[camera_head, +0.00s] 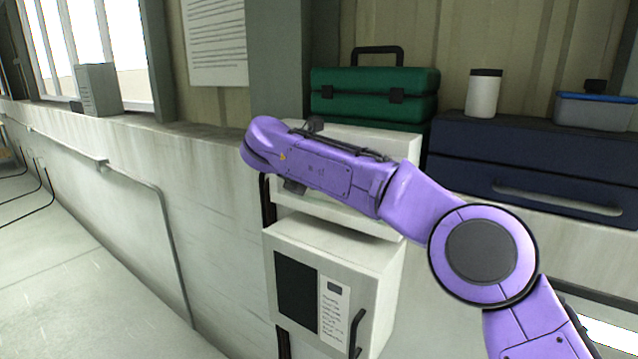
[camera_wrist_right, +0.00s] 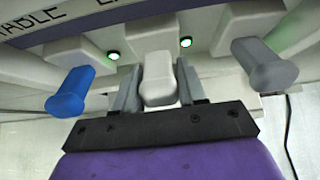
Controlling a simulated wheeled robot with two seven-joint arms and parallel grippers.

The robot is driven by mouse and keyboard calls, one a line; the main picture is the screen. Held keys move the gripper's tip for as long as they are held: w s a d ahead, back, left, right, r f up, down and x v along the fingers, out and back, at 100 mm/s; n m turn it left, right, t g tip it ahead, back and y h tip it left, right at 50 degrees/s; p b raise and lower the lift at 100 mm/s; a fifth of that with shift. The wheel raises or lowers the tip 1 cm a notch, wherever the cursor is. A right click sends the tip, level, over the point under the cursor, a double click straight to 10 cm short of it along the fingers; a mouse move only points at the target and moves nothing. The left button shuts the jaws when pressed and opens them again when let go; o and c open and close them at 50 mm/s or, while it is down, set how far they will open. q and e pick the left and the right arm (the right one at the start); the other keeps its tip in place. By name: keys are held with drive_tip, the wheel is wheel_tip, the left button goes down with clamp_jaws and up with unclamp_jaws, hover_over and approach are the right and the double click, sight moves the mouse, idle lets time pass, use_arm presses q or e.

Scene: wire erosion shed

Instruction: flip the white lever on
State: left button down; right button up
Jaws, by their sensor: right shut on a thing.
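The white lever (camera_wrist_right: 159,82) is in the middle of a row of levers on a pale panel in the right wrist view. My right gripper (camera_wrist_right: 160,92) has one grey finger on each side of it and is shut on it. A blue lever (camera_wrist_right: 70,92) is to its left and a grey lever (camera_wrist_right: 265,65) to its right. In the head view my purple right arm reaches in from the right across a white wall-side unit (camera_head: 385,142), and the levers are hidden there. My left gripper is out of view.
Green lamps (camera_wrist_right: 113,57) (camera_wrist_right: 185,42) glow on the panel. A white cabinet (camera_head: 365,262) stands below the arm. A green toolbox (camera_head: 374,95), a white-bodied cup (camera_head: 484,97) and a dark blue case (camera_head: 540,150) stand behind. The floor at left is clear apart from cables.

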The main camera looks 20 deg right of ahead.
drive_tip(key=o, duration=1)
drive_tip(key=shift+r, duration=0.1)
drive_tip(key=shift+s+a+r, duration=0.2)
drive_tip(key=shift+a, duration=0.05)
drive_tip(key=b+v, duration=0.1)
drive_tip(key=v, duration=0.8)
drive_tip(key=shift+s+a+r, duration=0.2)
drive_tip(key=shift+r, duration=0.1)
